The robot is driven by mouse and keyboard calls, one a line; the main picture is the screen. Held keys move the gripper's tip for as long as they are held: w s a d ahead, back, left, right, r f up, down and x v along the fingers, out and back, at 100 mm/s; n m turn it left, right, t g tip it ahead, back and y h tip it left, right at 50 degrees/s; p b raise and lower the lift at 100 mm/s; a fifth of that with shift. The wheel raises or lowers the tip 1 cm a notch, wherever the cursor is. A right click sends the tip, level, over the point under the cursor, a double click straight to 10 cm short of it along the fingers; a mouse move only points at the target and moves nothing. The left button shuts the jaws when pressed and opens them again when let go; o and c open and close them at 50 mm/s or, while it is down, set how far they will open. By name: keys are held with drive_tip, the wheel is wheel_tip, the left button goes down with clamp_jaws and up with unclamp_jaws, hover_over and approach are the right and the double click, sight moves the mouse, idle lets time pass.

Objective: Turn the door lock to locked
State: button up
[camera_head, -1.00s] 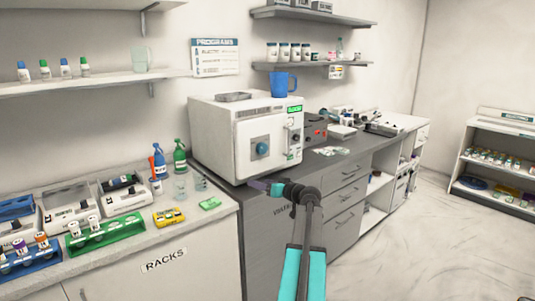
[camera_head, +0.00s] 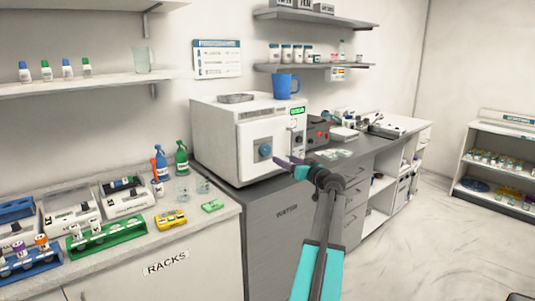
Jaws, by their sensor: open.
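The white box-shaped machine (camera_head: 215,137) stands on the dark counter. Its front door (camera_head: 254,154) looks closed and carries a round blue-grey knob (camera_head: 265,151), which looks like the door lock. Whether the knob is set to locked cannot be read. My gripper (camera_head: 281,162) is open and empty, in front of the machine's door, just right of and slightly below the knob in the picture. Whether a fingertip touches the knob or door cannot be told. The gripper and wrist hide the lower right part of the front.
A blue mug (camera_head: 285,86) and a grey tray (camera_head: 236,98) sit on top of the machine. Green and blue spray bottles (camera_head: 181,159) stand to its left. The rack counter (camera_head: 205,232) holds tube racks and small boxes.

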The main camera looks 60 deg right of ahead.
sight(266, 150)
drive_tip(key=p+x, duration=0.3)
drive_tip(key=x, duration=1)
